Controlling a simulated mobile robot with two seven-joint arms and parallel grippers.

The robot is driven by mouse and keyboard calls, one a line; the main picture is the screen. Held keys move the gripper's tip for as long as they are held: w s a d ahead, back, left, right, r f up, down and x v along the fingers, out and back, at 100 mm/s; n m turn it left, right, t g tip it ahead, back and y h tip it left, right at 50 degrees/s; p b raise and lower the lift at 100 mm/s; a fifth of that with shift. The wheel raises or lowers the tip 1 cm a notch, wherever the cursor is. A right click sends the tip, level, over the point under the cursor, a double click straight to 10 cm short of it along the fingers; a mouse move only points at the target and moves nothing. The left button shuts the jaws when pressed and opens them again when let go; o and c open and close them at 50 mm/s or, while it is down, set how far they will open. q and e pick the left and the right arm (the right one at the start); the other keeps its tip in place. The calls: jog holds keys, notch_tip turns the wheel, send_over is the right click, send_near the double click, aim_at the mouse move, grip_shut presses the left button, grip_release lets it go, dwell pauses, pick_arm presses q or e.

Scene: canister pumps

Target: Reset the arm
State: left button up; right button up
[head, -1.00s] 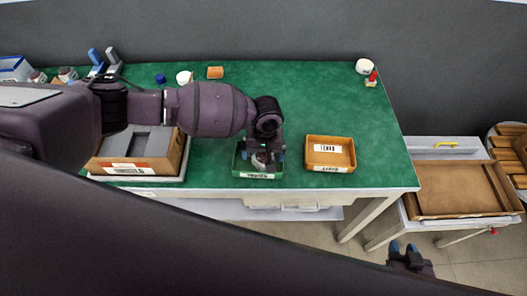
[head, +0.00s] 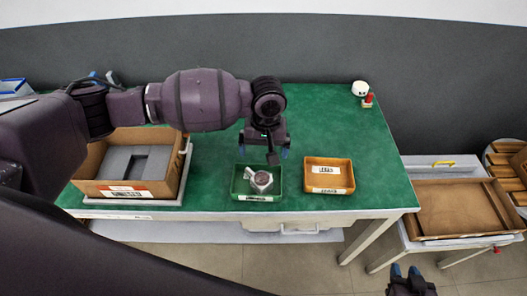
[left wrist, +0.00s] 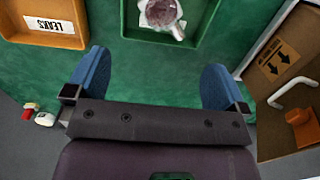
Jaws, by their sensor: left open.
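My left gripper (head: 263,152) is open and empty. It hangs above the green table, just behind the green tray (head: 236,194). A silver, round-faced metal pump part (head: 261,181) lies in that tray, apart from the fingers. In the left wrist view the two blue fingers (left wrist: 155,85) are wide apart with only green tabletop between them, and the part (left wrist: 161,12) shows beyond them at the top. My right gripper (head: 405,272) is low at the bottom right, in front of the table, with nothing seen in it; its opening is unclear.
An orange labelled tray (head: 329,190) stands right of the green tray. A cardboard box with grey foam (head: 172,182) stands left on a white tray. A white round thing and a red-topped item (head: 368,100) stand at the back right. A brown tray (head: 455,225) is on the side table.

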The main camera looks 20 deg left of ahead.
dwell(0.4)
pick_arm(q)
jog(key=s+d+f+m+t+h, duration=0.2)
jog(key=s+d+m+h, duration=0.3)
jog(key=s, duration=0.5)
jog(key=s+a+n+t+y, duration=0.1)
jog(key=s+a+y, duration=0.2)
jog(key=s+a, duration=0.55)
jog(key=s+a+n+t+y, duration=0.1)
jog(key=s+a+t+y, duration=0.1)
jog(key=s+a, duration=0.65)
jog(key=w+a+f+t+b, duration=0.1)
jog(key=w+a+f+t, duration=0.2)
jog(key=w+f+t, duration=0.4)
jog(key=shift+w+a+f+m, duration=0.25)
jog(key=shift+w+f, duration=0.75)
jog(key=shift+f, duration=1.2)
jog(key=shift+d, duration=0.1)
